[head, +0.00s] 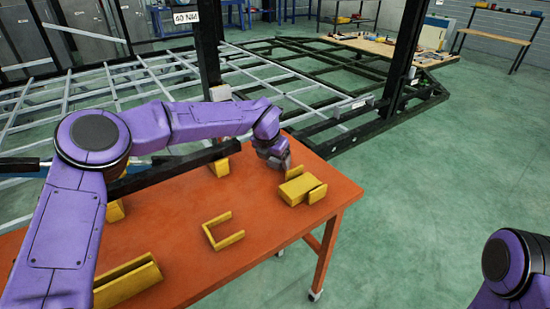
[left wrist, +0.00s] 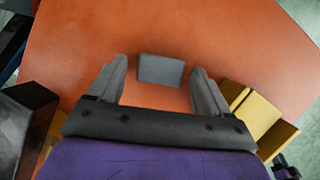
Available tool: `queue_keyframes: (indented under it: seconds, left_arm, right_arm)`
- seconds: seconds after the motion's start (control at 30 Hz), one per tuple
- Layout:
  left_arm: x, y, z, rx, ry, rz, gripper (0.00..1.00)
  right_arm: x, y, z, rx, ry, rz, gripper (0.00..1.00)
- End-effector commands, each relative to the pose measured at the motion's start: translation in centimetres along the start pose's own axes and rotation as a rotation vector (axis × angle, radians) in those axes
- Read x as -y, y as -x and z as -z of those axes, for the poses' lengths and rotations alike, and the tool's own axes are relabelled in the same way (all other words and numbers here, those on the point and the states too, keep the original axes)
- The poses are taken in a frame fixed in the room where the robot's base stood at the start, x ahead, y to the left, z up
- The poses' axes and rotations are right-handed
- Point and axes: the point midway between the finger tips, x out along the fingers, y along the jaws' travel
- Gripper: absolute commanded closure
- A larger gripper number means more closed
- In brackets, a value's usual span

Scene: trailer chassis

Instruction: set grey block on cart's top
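The grey block (left wrist: 161,70) shows in the left wrist view over the cart's orange top, between and slightly beyond my left fingertips. A gap shows on each side of it, wider on the left. My left gripper (left wrist: 158,78) is open. In the head view my left gripper (head: 276,158) is low over the back right part of the cart's top (head: 275,210), and I cannot make out the block there. The block looks to rest on the top. My right gripper is out of view; only part of that arm shows at the lower right.
A yellow block-like part (head: 300,189) lies just right of my left gripper. A yellow U-shaped bracket (head: 222,231) and a yellow angled piece (head: 128,284) lie nearer the front. A dark beam (head: 170,172) runs along the back left. Bare top lies around the bracket.

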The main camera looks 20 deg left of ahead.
Motion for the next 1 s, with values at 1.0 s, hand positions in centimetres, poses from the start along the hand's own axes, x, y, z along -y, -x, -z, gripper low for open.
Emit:
queue_keyframes:
  seconds: [1.0]
  left_arm:
    - [0.0,12.3,-0.1,0.000,0.000,0.000,0.21]
  right_arm:
    - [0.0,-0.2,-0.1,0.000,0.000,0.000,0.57]
